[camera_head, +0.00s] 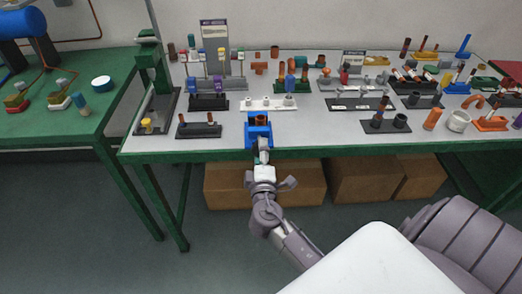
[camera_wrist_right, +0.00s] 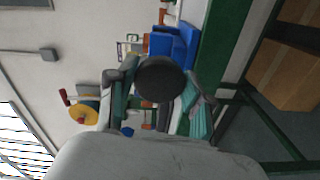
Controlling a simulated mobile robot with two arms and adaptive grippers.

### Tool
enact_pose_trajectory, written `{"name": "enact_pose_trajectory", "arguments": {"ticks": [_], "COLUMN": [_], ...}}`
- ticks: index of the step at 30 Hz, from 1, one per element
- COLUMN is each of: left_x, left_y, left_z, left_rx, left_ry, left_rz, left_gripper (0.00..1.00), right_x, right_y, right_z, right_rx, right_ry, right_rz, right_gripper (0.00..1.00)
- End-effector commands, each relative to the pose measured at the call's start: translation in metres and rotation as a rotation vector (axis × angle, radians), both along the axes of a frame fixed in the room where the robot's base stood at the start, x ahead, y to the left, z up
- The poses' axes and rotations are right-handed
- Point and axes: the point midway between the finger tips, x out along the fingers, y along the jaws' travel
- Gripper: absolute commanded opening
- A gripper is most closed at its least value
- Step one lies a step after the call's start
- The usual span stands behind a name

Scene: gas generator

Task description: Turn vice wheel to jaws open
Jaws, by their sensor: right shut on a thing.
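The blue vice (camera_head: 258,132) stands at the front edge of the grey-topped table, with a brown cylindrical piece (camera_head: 261,119) at its top. It also shows in the wrist view (camera_wrist_right: 178,46). The dark round vice wheel (camera_wrist_right: 160,79) faces me in the wrist view, in front of the blue body. My right gripper (camera_head: 263,158) reaches the vice from the front, and its fingers are shut on the wheel, one on each side. In the head view the gripper hides most of the wheel. The gap between the jaws is too small to judge. My left gripper is not in view.
The grey table (camera_head: 225,133) carries several dark racks with pipe fittings behind and beside the vice. A green press (camera_head: 152,65) stands at the left end. Cardboard boxes (camera_head: 305,183) lie under the table. The floor in front is clear.

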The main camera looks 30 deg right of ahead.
Motion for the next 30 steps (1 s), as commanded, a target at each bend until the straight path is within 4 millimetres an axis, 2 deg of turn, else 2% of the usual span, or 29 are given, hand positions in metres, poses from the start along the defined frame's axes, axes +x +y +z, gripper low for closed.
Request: {"name": "enact_pose_trajectory", "arguments": {"ticks": [18,30], "left_x": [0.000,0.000], "left_y": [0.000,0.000], "left_z": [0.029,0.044], "left_rx": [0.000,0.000], "left_ry": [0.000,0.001], "left_rz": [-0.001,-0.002], "left_gripper": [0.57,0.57], "right_x": [0.000,0.000], "right_y": [0.001,0.001], "right_z": [0.003,0.003], "right_rx": [-0.498,-0.735], "right_ry": [0.306,0.452], "right_rz": [0.002,0.001], "right_gripper": [0.16,0.16]}}
